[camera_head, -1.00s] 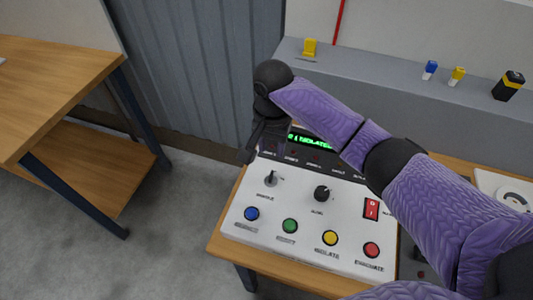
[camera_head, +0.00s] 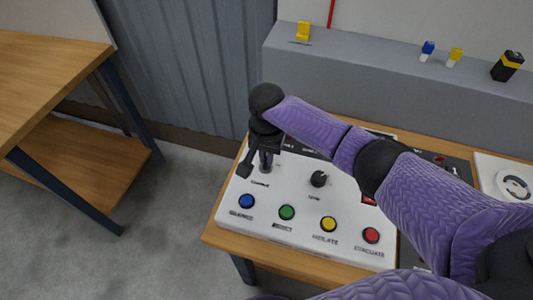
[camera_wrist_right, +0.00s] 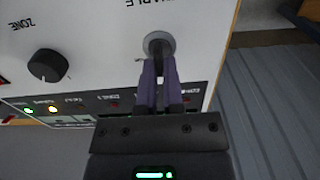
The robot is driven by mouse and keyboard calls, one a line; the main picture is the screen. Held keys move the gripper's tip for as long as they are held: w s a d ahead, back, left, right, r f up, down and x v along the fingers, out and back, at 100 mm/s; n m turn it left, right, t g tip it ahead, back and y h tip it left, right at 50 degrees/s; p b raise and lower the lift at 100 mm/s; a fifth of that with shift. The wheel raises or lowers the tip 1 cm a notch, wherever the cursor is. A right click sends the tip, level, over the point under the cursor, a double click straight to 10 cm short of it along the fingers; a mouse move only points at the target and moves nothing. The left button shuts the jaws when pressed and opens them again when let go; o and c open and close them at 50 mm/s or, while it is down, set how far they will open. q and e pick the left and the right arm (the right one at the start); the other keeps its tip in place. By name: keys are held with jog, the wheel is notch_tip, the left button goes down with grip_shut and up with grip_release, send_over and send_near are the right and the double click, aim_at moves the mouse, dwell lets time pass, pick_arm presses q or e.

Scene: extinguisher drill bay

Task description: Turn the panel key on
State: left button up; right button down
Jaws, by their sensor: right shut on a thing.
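The white control panel (camera_head: 292,183) lies on a wooden-topped bench. Its key switch, labelled ENABLE, is at the panel's upper left; the round metal collar (camera_wrist_right: 159,39) shows in the right wrist view. My right gripper (camera_head: 264,157) reaches down over the switch; in the right wrist view its two fingers (camera_wrist_right: 158,82) are closed together right at the collar. It is shut on the panel key, which is mostly hidden between the fingers, so its angle cannot be told. My left gripper is not in view.
A black zone knob (camera_head: 319,179) sits right of the key. Blue (camera_head: 247,201), green, yellow and red (camera_head: 371,235) buttons line the front. My right arm covers part of the display. A green and a yellow indicator (camera_wrist_right: 53,110) glow. A grey ledge (camera_head: 380,82) runs behind.

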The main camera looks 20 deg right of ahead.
jog(key=shift+r, duration=0.1)
jog(key=shift+r+m+p, duration=0.1)
jog(key=shift+m+p, duration=0.4)
jog(key=shift+p, duration=0.3)
jog(key=m+p, duration=0.3)
jog(key=shift+s+r+p, duration=0.1)
jog(key=shift+p, duration=0.25)
jog(key=m+p, duration=0.2)
jog(key=m, duration=0.1)
jog(key=shift+m, duration=0.3)
jog(key=shift+s+d+f+m+p, duration=0.15)
jog(key=shift+m+p, duration=0.4)
jog(key=shift+m, duration=0.55)
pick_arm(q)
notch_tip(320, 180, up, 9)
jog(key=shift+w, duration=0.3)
pick_arm(e)
jog(key=shift+f+m, duration=0.1)
jog(key=shift+m, duration=0.8)
pick_arm(q)
jog(key=shift+p, duration=0.3)
pick_arm(e)
jog(key=shift+m, duration=0.3)
